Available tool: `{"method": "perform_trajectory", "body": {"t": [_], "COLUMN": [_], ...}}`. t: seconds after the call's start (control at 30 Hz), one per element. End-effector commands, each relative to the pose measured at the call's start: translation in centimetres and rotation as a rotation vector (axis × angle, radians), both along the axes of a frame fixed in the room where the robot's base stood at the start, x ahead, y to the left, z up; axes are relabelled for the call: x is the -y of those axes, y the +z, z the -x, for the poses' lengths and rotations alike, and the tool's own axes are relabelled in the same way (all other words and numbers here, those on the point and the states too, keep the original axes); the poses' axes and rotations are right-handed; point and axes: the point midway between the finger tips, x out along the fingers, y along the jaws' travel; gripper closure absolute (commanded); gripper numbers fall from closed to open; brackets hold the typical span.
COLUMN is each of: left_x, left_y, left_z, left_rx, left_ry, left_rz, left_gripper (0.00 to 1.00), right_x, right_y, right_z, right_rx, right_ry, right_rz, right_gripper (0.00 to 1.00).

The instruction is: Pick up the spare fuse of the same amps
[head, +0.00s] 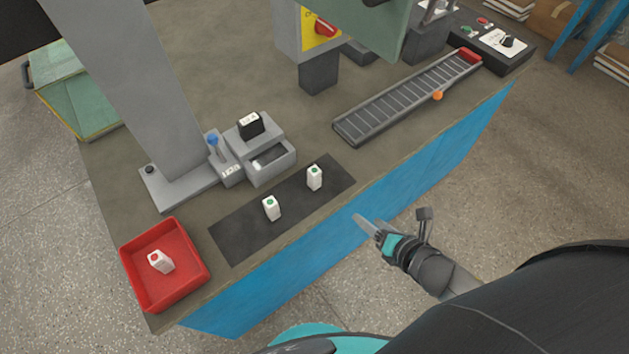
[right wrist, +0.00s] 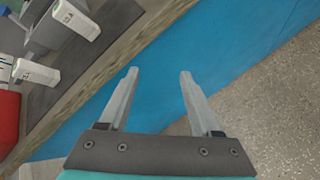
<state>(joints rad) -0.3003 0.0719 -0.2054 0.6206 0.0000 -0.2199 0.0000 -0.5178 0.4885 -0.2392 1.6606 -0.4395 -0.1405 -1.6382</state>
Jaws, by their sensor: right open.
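Two white fuse-like blocks with green marks stand apart on a dark mat (head: 235,240): a left one (head: 271,208) and a right one (head: 314,178). Both show in the right wrist view, one near the top (right wrist: 75,19) and one at the left (right wrist: 36,73). Their printed amps are too small to read. A third white block with a red mark (head: 160,261) lies in a red tray (head: 196,245). A black block with a white label (head: 250,125) sits on a grey holder (head: 284,159). My right gripper (head: 362,222) is open and empty, beyond the table's front edge; it also shows in the right wrist view (right wrist: 159,74). My left gripper is out of view.
A grey post (head: 140,90) and a blue-topped part (head: 213,142) stand left of the holder. The table's blue front (head: 420,170) drops beside my right gripper.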

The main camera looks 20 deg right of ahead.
Motion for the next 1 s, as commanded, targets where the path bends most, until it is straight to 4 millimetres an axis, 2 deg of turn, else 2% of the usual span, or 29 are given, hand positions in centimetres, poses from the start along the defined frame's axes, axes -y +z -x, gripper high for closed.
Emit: {"method": "perform_trajectory", "body": {"t": [0.03, 0.1, 0.2, 0.3, 0.4, 0.57, 1.0], "left_x": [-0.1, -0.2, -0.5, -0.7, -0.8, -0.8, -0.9], "left_y": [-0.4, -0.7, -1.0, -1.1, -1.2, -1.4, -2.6], "left_z": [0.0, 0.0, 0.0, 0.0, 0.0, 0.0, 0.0], "left_rx": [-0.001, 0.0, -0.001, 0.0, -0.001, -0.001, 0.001], "left_ry": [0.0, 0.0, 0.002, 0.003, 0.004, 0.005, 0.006], "left_rz": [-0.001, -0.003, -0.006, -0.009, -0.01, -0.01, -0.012], "left_gripper": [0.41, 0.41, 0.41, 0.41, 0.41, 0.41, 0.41], "right_x": [-0.9, -2.1, -3.6, -4.7, -5.3, -5.8, -7.7], "right_y": [1.8, 4.3, 7.1, 9.1, 10.1, 10.0, 7.6], "right_z": [-0.7, -1.3, -1.9, -2.0, -2.2, -3.2, -8.3], "right_rx": [0.065, 0.151, 0.256, 0.33, 0.369, 0.381, 0.38], "right_ry": [0.105, 0.232, 0.371, 0.458, 0.501, 0.512, 0.509], "right_rz": [0.088, 0.207, 0.348, 0.445, 0.494, 0.511, 0.508], "right_gripper": [0.35, 0.35, 0.35, 0.35, 0.35, 0.35, 0.35]}}
